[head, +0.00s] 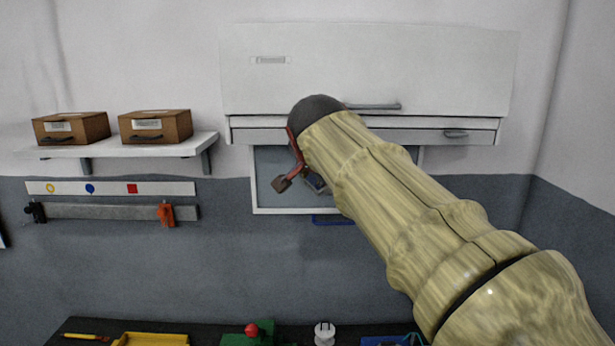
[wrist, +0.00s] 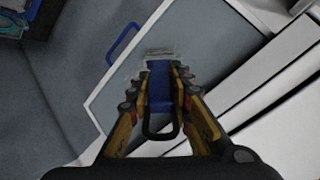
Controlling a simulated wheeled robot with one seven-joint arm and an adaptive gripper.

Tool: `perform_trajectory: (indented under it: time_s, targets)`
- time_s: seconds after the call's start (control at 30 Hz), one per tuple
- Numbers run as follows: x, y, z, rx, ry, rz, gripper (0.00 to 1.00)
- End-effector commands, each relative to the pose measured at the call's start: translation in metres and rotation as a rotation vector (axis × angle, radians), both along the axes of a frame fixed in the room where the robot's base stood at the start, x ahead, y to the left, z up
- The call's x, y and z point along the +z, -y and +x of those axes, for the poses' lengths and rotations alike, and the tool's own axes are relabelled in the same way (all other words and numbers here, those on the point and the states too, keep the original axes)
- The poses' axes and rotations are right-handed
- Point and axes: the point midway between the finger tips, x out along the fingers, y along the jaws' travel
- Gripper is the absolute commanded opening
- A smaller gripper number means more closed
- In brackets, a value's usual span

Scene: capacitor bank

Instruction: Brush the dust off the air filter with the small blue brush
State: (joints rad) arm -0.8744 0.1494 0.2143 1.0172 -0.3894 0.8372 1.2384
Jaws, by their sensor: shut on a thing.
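The air filter (head: 270,165) appears as a grey panel in a white frame on the wall, below the cabinet. It also shows in the wrist view (wrist: 115,85), with a blue handle (wrist: 123,43) at its edge. My gripper (head: 300,185) is in front of the panel and hides part of it. In the wrist view my gripper (wrist: 161,75) is shut on the blue brush (wrist: 160,98). The pale bristle end (wrist: 157,56) points at the panel; I cannot tell whether it touches. Separate dust is not clear at this size.
A white cabinet (head: 370,65) with a drawer strip (head: 350,135) juts out just above the panel. A shelf (head: 150,147) with two brown boxes is at the left. A dark bench (head: 215,328) with a yellow tray (head: 150,339) and other items lies below.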

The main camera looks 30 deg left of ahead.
Motion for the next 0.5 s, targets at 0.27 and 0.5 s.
perform_trajectory:
  time_s: [0.27, 0.5]
  targets:
    - [0.0015, 0.0102, 0.0083, -0.001, 0.003, 0.001, 0.00]
    - [0.0015, 0.0106, 0.0088, -0.002, 0.004, 0.001, 0.00]
